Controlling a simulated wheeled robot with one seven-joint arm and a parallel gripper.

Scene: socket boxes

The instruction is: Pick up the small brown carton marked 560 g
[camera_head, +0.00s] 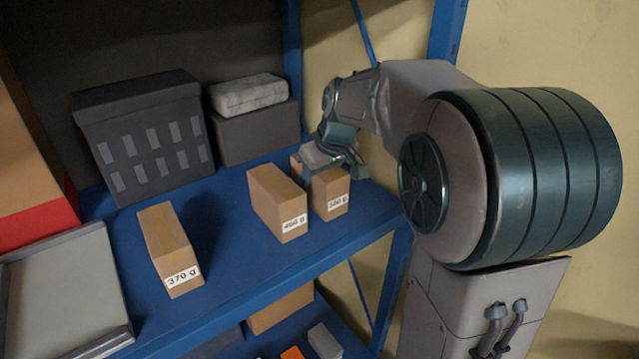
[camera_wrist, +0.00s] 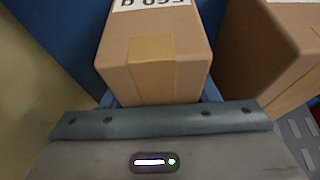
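The small brown carton (camera_head: 330,193) at the right of a row of three stands upright on the blue shelf. Its front label is small and seems to read 560 g. In the wrist view a carton (camera_wrist: 160,75) fills the middle, with an upside-down, cut-off label at the top. My gripper (camera_head: 334,172) is at this right carton's top, its fingers spread to either side. In the wrist view the fingertips (camera_wrist: 161,98) show beside the carton's lower corners and look open; contact cannot be made out.
A carton marked about 480 g (camera_head: 278,203) stands close on the left, and a 370 g carton (camera_head: 168,250) farther left. A dark grey bin (camera_head: 140,135) and grey boxes (camera_head: 255,132) stand behind. A grey tray (camera_head: 60,290) lies left. Blue shelf (camera_head: 225,245) is free between cartons.

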